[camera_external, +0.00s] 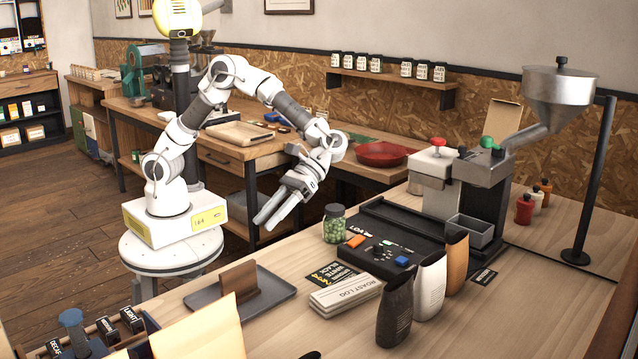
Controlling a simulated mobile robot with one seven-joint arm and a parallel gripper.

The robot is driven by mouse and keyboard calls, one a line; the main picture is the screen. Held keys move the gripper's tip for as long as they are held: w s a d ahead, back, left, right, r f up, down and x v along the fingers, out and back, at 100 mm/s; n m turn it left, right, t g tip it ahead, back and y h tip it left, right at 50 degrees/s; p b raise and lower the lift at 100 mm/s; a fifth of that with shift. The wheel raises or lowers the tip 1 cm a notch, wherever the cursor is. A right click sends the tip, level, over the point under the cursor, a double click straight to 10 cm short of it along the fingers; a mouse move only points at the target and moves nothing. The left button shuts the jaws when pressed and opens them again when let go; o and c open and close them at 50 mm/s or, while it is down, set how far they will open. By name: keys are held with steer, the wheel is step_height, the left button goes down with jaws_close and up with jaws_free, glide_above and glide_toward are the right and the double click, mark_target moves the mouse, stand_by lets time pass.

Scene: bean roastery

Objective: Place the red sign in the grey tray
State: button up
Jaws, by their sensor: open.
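A flat dark grey tray (206,300) lies on the near table at the left, with a brown upright piece (238,281) on it. I cannot make out a thing that is clearly a red sign; a small orange-red piece (355,241) lies beside the jar of green beans. A small grey metal bin (470,231) also stands at the right, under the machine. My gripper (267,221) is open and empty, in the air behind the near table's far edge, up and right of the flat tray and left of the jar.
The bean jar (335,224), a black board (390,250) with small coloured parts, a roast log (345,293) and several bags (431,286) crowd the table's middle. A hopper (560,95) stands at the right, a red bowl (381,154) behind. Table around the flat tray is partly clear.

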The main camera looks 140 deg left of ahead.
steer(key=s+r+m+t+y, duration=0.3)
steer(key=s+m+y, duration=0.2)
steer(key=s, duration=0.8)
steer(key=s+d+r+m+t+y, duration=0.1)
steer(key=s+r+m+t+y, duration=0.2)
steer(key=s+m+y, duration=0.3)
steer(key=shift+s+m+y, duration=0.3)
steer(key=shift+s+m, duration=2.3)
steer(key=shift+s, duration=0.95)
steer(key=shift+r, duration=0.2)
step_height(320, 180, up, 9)
steer(key=p, duration=0.8)
steer(key=shift+f+p, duration=0.2)
steer(key=shift+p, duration=0.2)
